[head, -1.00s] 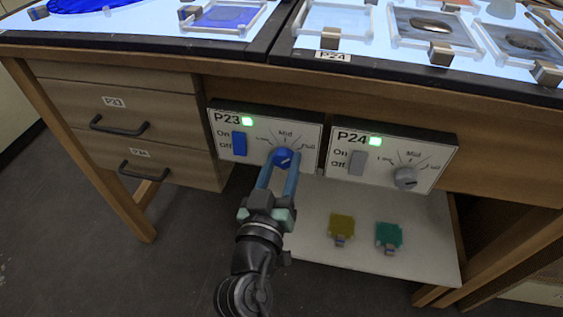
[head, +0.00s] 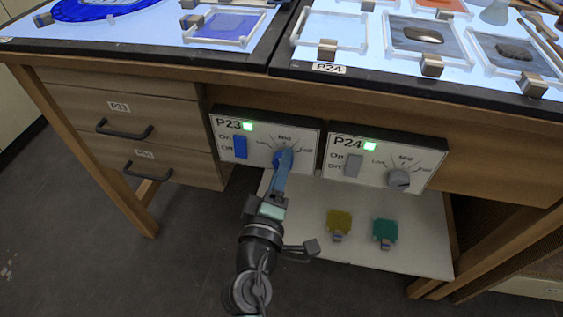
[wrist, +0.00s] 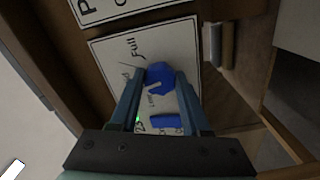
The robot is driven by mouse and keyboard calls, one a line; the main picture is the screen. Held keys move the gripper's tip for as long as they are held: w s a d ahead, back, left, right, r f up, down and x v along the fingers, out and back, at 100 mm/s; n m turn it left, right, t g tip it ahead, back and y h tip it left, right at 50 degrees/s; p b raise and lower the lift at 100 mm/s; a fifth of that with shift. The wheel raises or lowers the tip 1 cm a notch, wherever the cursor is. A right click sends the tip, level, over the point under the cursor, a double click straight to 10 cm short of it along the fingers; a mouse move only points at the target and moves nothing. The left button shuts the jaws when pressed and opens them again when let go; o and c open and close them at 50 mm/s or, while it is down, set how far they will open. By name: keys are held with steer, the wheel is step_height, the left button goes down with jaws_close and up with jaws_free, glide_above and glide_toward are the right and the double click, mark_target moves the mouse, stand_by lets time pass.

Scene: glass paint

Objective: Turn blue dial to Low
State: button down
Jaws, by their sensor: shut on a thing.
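The blue dial (head: 277,159) is on the front of the white P23 box (head: 222,160), below its Low, Mid and Full marks. My gripper (head: 285,156) reaches up to it from below and is shut on it. In the wrist view the blue dial (wrist: 161,74) sits between the two blue fingers of my gripper (wrist: 160,78). Its pale pointer mark faces lower left there, toward the side with the Low label; the exact alignment is hard to read. In the head view the fingers hide part of the dial.
A blue switch (head: 240,147) and a lit green lamp (head: 247,126) are left of the dial. The P24 box (head: 424,162) with a grey dial (head: 398,179) stands close on the right. A shelf (head: 300,235) below holds yellow (head: 339,222) and green (head: 384,231) pieces.

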steer(key=shift+r+n+p, duration=0.1)
steer(key=shift+n+p, duration=1.7)
steer(key=shift+n, duration=3)
steer(key=shift+c, duration=1.8)
jaws_free()
steer(key=b+v, duration=0.1)
steer(key=v, duration=1.2)
